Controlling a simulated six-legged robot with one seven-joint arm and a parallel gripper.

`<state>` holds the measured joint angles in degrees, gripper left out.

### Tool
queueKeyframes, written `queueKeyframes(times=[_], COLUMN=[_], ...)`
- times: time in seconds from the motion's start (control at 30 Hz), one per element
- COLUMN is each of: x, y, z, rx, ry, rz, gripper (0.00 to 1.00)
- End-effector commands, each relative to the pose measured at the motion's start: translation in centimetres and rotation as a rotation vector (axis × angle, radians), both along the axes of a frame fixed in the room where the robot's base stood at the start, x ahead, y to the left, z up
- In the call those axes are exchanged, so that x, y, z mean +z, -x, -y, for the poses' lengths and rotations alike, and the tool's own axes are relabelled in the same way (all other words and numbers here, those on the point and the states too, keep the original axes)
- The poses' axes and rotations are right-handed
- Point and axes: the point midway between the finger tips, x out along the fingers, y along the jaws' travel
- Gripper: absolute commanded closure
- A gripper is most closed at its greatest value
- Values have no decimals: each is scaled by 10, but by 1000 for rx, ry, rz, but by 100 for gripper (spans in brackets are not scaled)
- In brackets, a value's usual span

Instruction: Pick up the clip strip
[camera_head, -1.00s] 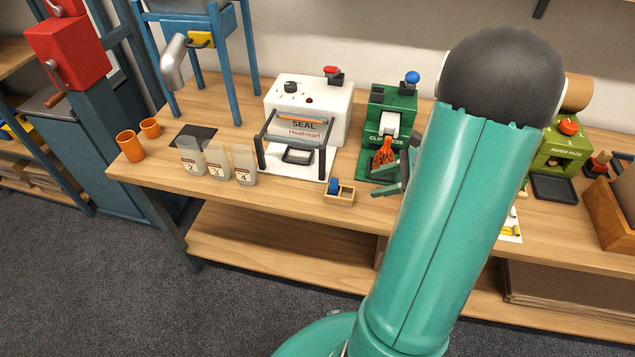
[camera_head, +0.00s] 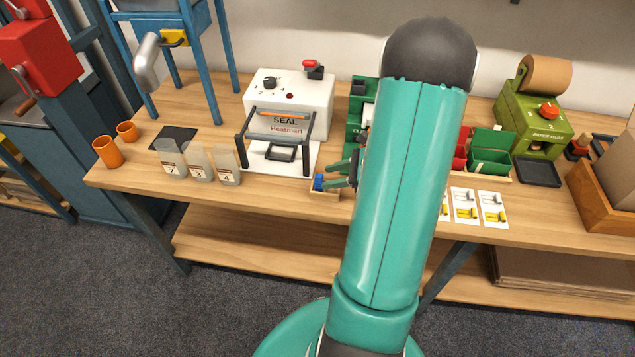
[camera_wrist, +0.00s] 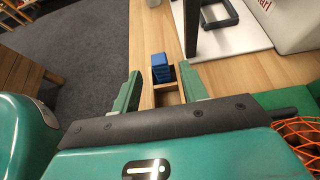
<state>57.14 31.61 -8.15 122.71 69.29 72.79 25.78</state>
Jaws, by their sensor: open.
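The clip strip (camera_head: 318,182) is a small blue block standing in one end of a small wooden tray (camera_head: 326,194) near the table's front edge. In the wrist view the clip strip (camera_wrist: 160,67) shows as a blue stack in the tray (camera_wrist: 167,98), ahead of the fingers. My gripper (camera_wrist: 160,71) is open and empty, one finger to each side of the strip in that view. Contact between them cannot be told. In the head view my gripper (camera_head: 331,177) is just right of the strip, close over the tray.
The white heat sealer (camera_head: 290,110) stands behind and left of the tray. Several pale labelled bags (camera_head: 198,162) stand left of it. A green clipper (camera_head: 360,105) is partly hidden by my arm. Orange netting (camera_wrist: 300,135) lies right of my gripper. Bare tabletop lies in front of the sealer.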

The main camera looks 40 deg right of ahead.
Motion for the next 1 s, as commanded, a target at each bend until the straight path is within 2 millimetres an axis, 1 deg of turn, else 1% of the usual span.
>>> queueKeyframes(times=[0.27, 0.4, 0.5, 0.6, 0.77, 0.9, 0.97, 1.0], x=[-9, -17, -24, -26, -25, -25, -25, -25], y=[-19, -36, -46, -49, -48, -48, -48, -48], z=[-13, -26, -33, -35, -35, -34, -34, -34], rx=[5, 7, 6, 5, 4, 4, 4, 4], ry=[-2, -2, -1, -1, 0, 0, 0, 0], rz=[0, 0, -1, 0, 0, 0, 0, 0], gripper=[56, 56, 56, 56, 56, 84, 96, 100])
